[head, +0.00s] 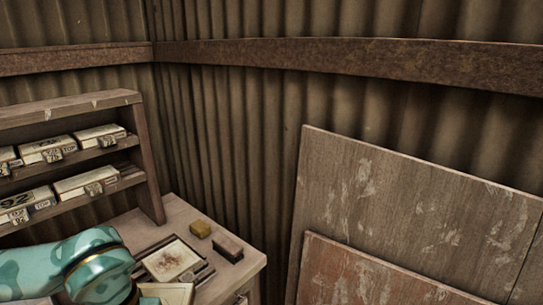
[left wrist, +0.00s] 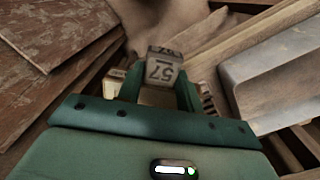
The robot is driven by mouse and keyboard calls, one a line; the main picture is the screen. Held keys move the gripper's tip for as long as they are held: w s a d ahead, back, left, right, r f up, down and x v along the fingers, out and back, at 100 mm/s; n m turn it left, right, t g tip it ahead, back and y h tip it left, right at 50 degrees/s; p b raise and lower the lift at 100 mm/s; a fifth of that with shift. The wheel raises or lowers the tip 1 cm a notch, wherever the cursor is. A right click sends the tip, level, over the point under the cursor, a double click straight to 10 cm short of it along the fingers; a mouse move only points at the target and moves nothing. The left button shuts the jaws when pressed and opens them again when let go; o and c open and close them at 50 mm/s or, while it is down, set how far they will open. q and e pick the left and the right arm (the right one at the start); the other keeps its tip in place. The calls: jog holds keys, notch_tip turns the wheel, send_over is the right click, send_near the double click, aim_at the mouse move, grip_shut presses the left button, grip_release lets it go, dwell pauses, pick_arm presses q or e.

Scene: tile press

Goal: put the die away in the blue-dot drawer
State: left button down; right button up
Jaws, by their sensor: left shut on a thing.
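The die's lower part is hidden between the fingers. In the head view my teal left arm comes in from the lower left over the bench, and its gripper is out of that picture. No blue dot shows in either view, so I cannot tell which drawer carries it. My right gripper is in neither view.
A wooden rack (head: 149,165) with several numbered boxes stands at the left. Boards (head: 400,215) lean at the right. A grey metal box (left wrist: 275,75) is right of the die.

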pick_arm(q)
jog(key=shift+s+d+r+m, duration=0.2)
jog(key=shift+s+d+m, duration=0.1)
jog(key=shift+s+d, duration=0.15)
jog(key=shift+a+f, duration=0.1)
dwell(0.4)
